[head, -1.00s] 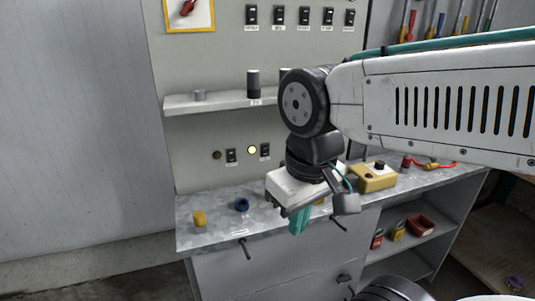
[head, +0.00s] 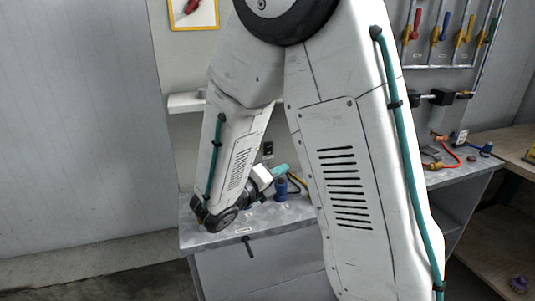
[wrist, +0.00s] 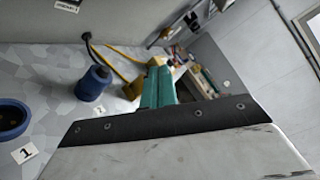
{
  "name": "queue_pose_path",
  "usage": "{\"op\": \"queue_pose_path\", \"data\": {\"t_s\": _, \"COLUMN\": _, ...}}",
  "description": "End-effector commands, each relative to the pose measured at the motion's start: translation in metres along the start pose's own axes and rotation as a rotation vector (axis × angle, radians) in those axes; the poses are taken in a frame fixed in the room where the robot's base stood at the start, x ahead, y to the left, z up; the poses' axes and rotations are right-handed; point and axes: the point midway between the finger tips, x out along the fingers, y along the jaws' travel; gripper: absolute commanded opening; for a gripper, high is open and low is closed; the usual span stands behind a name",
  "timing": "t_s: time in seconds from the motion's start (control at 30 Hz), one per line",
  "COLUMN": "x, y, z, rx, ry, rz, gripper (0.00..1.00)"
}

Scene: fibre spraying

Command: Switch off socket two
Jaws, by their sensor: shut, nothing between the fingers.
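My gripper (head: 280,170) is low over the bench, its teal fingers shut and empty and pointing right. The fingers also show in the wrist view (wrist: 158,88). A blue plug (head: 281,190) with a dark cable stands upright on the bench just below the fingertips; it also shows in the wrist view (wrist: 92,84), beside a small tag (wrist: 99,109) that seems to read 2. An empty blue socket (wrist: 12,118) has a tag (wrist: 24,153) reading 1. One black rocker switch (head: 267,149) shows on the panel above the gripper. The other lower switch and the lamps are hidden by my arm.
The metal bench (head: 290,216) has a handle (head: 249,246) on its front. Hoses and fittings (head: 445,155) lie at the right. A yellow object (wrist: 133,88) is beside the fingers in the wrist view.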

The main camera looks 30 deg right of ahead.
Motion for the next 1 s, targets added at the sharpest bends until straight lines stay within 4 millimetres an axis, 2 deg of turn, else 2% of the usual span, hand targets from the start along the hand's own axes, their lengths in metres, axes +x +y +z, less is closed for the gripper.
{"op": "queue_pose_path", "data": {"t_s": 0.03, "x": -0.005, "y": 0.018, "z": 0.008, "rx": -0.106, "ry": -0.075, "rz": 0.000, "gripper": 0.00}}
{"op": "queue_pose_path", "data": {"t_s": 0.1, "x": -0.011, "y": 0.037, "z": 0.018, "rx": -0.229, "ry": -0.168, "rz": -0.006, "gripper": 0.00}}
{"op": "queue_pose_path", "data": {"t_s": 0.2, "x": -0.019, "y": 0.056, "z": 0.027, "rx": -0.345, "ry": -0.261, "rz": -0.015, "gripper": 0.00}}
{"op": "queue_pose_path", "data": {"t_s": 0.3, "x": -0.023, "y": 0.066, "z": 0.032, "rx": -0.404, "ry": -0.308, "rz": -0.022, "gripper": 0.00}}
{"op": "queue_pose_path", "data": {"t_s": 0.73, "x": -0.021, "y": 0.068, "z": 0.034, "rx": -0.416, "ry": -0.319, "rz": -0.023, "gripper": 0.00}}
{"op": "queue_pose_path", "data": {"t_s": 0.87, "x": -0.008, "y": 0.068, "z": 0.038, "rx": -0.415, "ry": -0.316, "rz": -0.024, "gripper": 0.00}}
{"op": "queue_pose_path", "data": {"t_s": 1.0, "x": 0.018, "y": 0.069, "z": 0.045, "rx": -0.415, "ry": -0.313, "rz": -0.025, "gripper": 0.00}}
